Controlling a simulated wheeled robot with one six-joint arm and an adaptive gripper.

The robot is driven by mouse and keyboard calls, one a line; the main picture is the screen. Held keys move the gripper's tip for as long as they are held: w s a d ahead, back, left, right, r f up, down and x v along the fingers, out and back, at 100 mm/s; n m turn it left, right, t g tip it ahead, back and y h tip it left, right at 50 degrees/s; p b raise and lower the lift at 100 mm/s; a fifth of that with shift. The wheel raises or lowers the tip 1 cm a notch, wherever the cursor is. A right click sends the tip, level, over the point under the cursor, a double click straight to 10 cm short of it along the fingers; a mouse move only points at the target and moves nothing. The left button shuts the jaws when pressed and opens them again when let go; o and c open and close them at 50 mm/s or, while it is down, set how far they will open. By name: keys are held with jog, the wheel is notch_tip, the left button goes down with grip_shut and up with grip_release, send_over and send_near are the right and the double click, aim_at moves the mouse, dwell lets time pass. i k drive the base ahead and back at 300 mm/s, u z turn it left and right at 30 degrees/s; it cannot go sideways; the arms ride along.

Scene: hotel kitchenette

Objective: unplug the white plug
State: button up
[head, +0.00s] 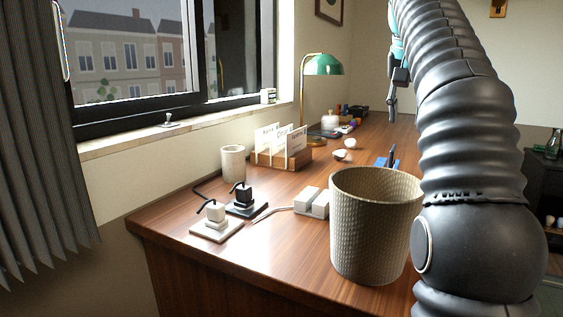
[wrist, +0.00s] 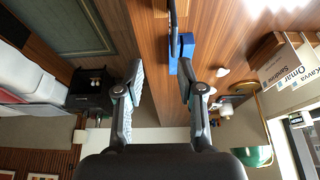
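The white plug (head: 215,211) stands upright in a white socket plate (head: 217,231) near the desk's front left corner, with a dark cord at its top. Beside it, a black plug (head: 243,191) sits in a black socket plate (head: 246,208). My gripper (head: 391,104) hangs over the far part of the desk, well away from the white plug and partly hidden by my arm. In the wrist view my gripper (wrist: 160,66) is open, with nothing between the fingers. The white plug is not seen there.
A large woven bin (head: 372,235) stands on the desk's front edge. A white block with a cable (head: 312,201), a cup (head: 233,164), a card holder (head: 285,152), a green lamp (head: 324,65) and a blue object (head: 388,160) are around.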

aim_at(216, 211)
jog(key=k, duration=0.95)
jog(key=u, duration=0.05)
